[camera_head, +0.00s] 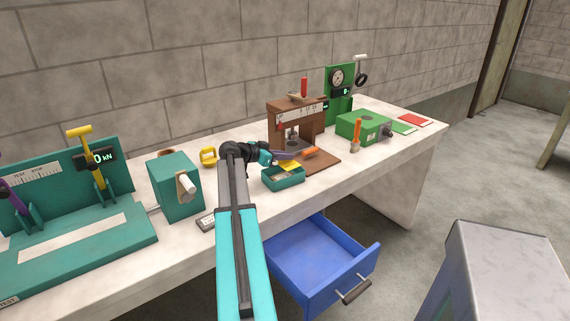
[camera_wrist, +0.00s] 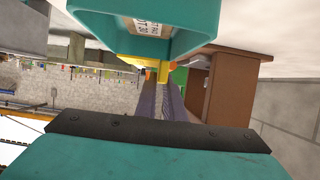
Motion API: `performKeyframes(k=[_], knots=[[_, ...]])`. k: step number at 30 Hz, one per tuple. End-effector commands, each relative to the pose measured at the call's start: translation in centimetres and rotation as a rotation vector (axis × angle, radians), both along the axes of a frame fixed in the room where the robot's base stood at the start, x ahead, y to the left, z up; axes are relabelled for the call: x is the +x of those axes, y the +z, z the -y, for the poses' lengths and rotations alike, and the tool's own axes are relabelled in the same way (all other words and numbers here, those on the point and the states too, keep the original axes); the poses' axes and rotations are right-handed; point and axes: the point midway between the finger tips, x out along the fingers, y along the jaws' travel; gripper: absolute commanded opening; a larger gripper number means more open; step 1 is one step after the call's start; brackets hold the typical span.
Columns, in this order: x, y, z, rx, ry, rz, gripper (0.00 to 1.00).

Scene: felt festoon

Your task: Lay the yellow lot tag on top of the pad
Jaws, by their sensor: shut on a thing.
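The yellow lot tag (camera_head: 288,167) shows as a small yellow piece at the teal tray (camera_head: 284,182), just below my gripper (camera_head: 296,155). In the wrist view the yellow tag (camera_wrist: 135,60) lies across the tips of my gripper's purple fingers (camera_wrist: 160,78), close to the tray's rim (camera_wrist: 188,44). My gripper is shut on the tag; the fingers hide part of it. A printed label (camera_wrist: 152,27) shows inside the tray. I cannot tell for certain which thing is the pad; a red flat piece (camera_head: 415,120) and a green one (camera_head: 404,128) lie at the far right.
A brown press (camera_head: 297,122) stands behind the tray, an orange piece (camera_head: 311,152) by its base. A green box (camera_head: 364,127) and an upright orange-handled tool (camera_head: 356,136) stand to the right. A blue drawer (camera_head: 322,256) hangs open below. A teal block (camera_head: 176,187) stands left.

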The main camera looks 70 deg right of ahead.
Motion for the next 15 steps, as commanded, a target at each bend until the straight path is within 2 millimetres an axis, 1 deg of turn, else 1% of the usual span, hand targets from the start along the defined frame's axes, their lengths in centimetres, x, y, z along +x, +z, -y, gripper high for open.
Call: performKeyframes(k=[10, 15], knots=[[0.0, -0.2, 0.0, 0.001, 0.000, -0.001, 0.00], [0.0, -1.3, -0.1, 0.003, 0.000, -0.002, 0.00]])
